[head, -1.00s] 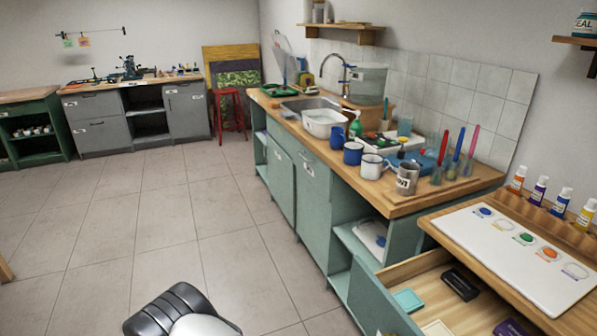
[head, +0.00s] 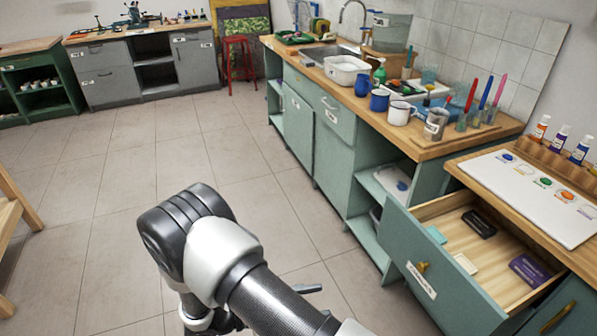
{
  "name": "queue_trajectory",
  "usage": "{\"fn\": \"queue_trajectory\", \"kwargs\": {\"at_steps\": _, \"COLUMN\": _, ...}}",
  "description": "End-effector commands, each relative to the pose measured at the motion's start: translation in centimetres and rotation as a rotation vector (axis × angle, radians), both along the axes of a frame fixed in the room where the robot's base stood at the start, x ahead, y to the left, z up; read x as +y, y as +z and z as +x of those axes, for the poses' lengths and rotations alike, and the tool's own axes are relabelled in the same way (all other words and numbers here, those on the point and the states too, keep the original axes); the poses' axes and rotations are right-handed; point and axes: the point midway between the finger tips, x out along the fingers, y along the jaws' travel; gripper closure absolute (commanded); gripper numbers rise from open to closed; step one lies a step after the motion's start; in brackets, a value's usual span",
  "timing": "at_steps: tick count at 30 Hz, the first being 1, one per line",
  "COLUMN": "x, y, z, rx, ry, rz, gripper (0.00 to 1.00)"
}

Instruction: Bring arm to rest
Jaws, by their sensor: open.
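My arm shows at the bottom centre of the head view, bent at a black and white joint. A dark link runs from this joint down to the right and out at the bottom edge. My gripper cannot be made out in the frame, and nothing held by it shows. The arm is above the floor (head: 122,185), to the left of an open drawer (head: 420,262) in the picture.
The open drawer juts out at the lower right, holding a black box (head: 479,223) and a purple box (head: 530,269). A worktop (head: 452,142) with a sink, mugs (head: 379,100) and brushes runs along the right. A wooden frame (head: 12,215) stands at left. The middle floor is clear.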

Motion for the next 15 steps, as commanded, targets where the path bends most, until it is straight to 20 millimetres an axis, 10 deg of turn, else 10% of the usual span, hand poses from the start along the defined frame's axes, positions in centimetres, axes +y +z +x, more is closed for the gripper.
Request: {"fn": "queue_trajectory", "kwargs": {"at_steps": 15, "x": -5.1, "y": 20.0, "z": 0.0, "rx": -0.284, "ry": -0.563, "rz": 0.606, "gripper": 0.58}}
